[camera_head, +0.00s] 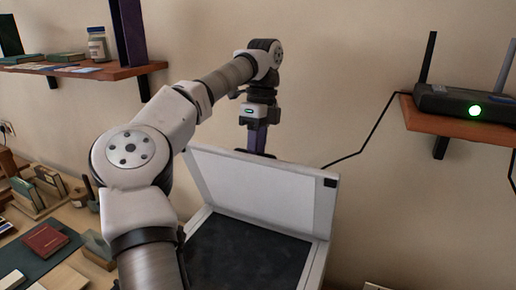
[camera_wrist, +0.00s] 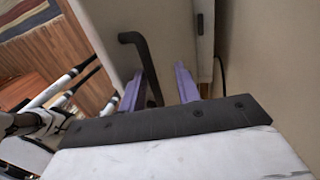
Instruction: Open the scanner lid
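The scanner (camera_head: 318,262) stands at the lower middle of the head view, with its dark glass bed (camera_head: 245,255) exposed. Its lid (camera_head: 255,193) is raised steeply, its white inner face towards the head camera. My gripper (camera_head: 257,140) is behind the lid's top edge, and its fingertips are partly hidden there. In the wrist view, the two purple fingers of my gripper (camera_wrist: 160,82) stand apart. A dark bent handle (camera_wrist: 143,55) on the lid's pale outer face (camera_wrist: 168,30) lies between them, closer to the left finger. A gap shows between handle and right finger.
A wall shelf with a router (camera_head: 465,103) is at the right, its cable running behind the lid. Another shelf (camera_head: 75,70) with a jar is at the upper left. Books (camera_head: 45,240) and small racks lie on the desk at the left. The wall is close behind.

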